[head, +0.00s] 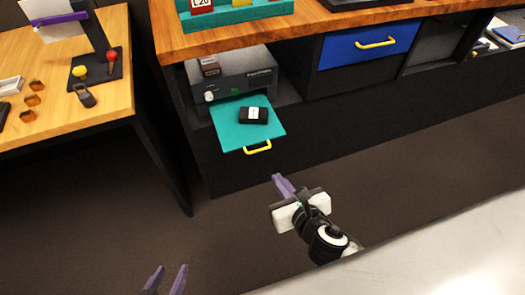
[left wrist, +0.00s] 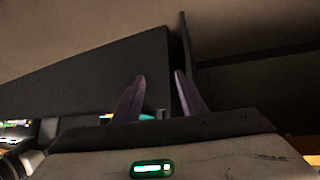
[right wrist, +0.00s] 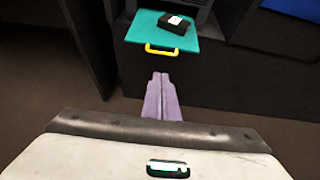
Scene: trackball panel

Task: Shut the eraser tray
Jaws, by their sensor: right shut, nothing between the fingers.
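The eraser tray is a teal pull-out tray (head: 232,137) with a yellow handle (head: 257,147) on its front edge. It sticks out from the dark cabinet under the wooden counter. A black eraser with a white label (head: 253,115) lies on it. The right wrist view also shows the tray (right wrist: 140,28), its handle (right wrist: 161,50) and the eraser (right wrist: 174,22) ahead of the fingers. My right gripper (head: 279,180) is shut and empty, in front of and below the handle, apart from it. My left gripper (head: 167,280) is open and empty at the bottom edge, far from the tray.
A grey device (head: 240,80) stands in the bay behind the tray. A blue drawer (head: 365,46) with a yellow handle is to the right. A wooden table (head: 105,110) with a padlock (head: 85,95) stands on the left. The floor before the cabinet is clear.

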